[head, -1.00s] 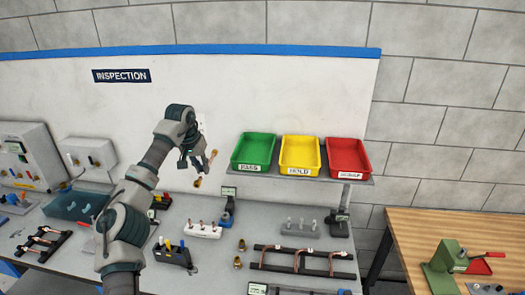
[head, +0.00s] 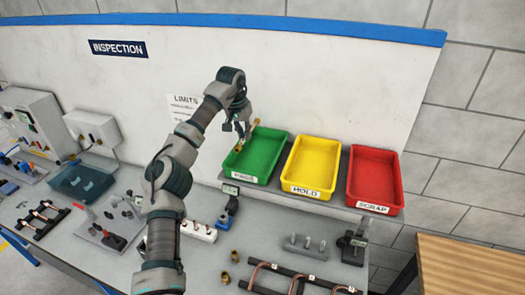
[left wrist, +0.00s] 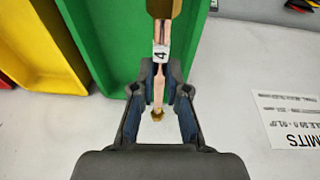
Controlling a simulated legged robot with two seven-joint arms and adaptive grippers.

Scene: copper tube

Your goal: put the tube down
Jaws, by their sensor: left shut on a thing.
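My left gripper (head: 243,131) is shut on a copper tube (head: 255,123) with brass ends, at the back-left rim of the green PASS tray (head: 262,172) in the head view. In the left wrist view the fingertips (left wrist: 160,78) close around the tube (left wrist: 161,88), beside a white tag marked 4. The tube's far brass fitting (left wrist: 163,8) shows at the top edge against the tray's green wall (left wrist: 110,50). The tube seems held above the tray's edge; the exact height is unclear. My right gripper is not in view.
A yellow HOLD tray (head: 313,166) and a red SCRAP tray (head: 375,178) stand right of the green one on a raised shelf. Below are a rack of bent copper tubes (head: 300,281), loose brass fittings (head: 230,256) and a gauge stand (head: 229,207). The wall is close behind.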

